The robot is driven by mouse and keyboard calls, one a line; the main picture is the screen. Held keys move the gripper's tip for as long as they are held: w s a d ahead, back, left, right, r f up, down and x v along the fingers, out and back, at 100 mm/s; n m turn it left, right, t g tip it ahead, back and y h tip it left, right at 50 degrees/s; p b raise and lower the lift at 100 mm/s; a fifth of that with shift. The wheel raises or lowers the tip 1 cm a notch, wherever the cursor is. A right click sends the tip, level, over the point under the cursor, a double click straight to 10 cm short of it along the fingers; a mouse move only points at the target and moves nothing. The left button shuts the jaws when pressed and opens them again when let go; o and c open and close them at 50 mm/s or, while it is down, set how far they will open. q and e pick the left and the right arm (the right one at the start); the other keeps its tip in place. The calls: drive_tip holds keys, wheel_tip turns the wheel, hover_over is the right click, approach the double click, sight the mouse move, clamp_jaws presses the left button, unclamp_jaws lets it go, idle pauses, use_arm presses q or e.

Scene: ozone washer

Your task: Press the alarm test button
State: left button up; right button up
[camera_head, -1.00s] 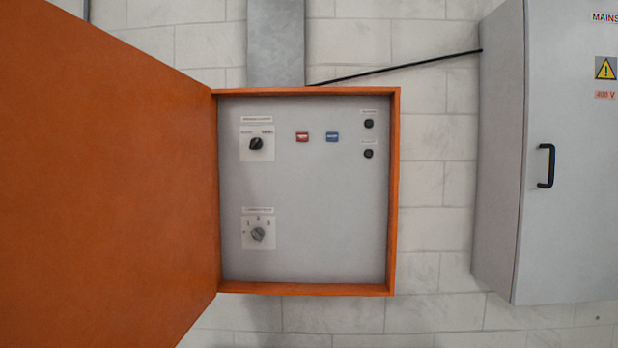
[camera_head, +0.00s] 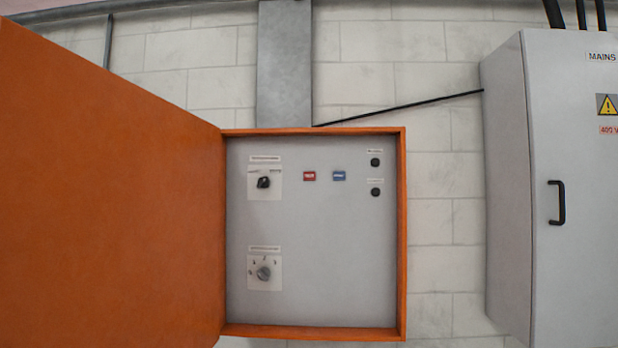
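An orange control box (camera_head: 402,240) hangs on the wall with its door (camera_head: 110,190) swung open to the left. On its grey panel (camera_head: 330,260) are two round black buttons at the upper right, an upper one (camera_head: 375,162) and a lower one (camera_head: 375,192). Each has a small label above it, too blurred to read, so I cannot tell which is the alarm test button. A red indicator (camera_head: 309,176) and a blue indicator (camera_head: 339,176) sit left of the buttons. Neither of my grippers is in view.
A black rotary switch (camera_head: 263,183) and a grey rotary selector (camera_head: 263,273) are on the panel's left side. A grey MAINS cabinet (camera_head: 575,270) with a black handle (camera_head: 557,203) stands to the right. The space before the panel looks clear.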

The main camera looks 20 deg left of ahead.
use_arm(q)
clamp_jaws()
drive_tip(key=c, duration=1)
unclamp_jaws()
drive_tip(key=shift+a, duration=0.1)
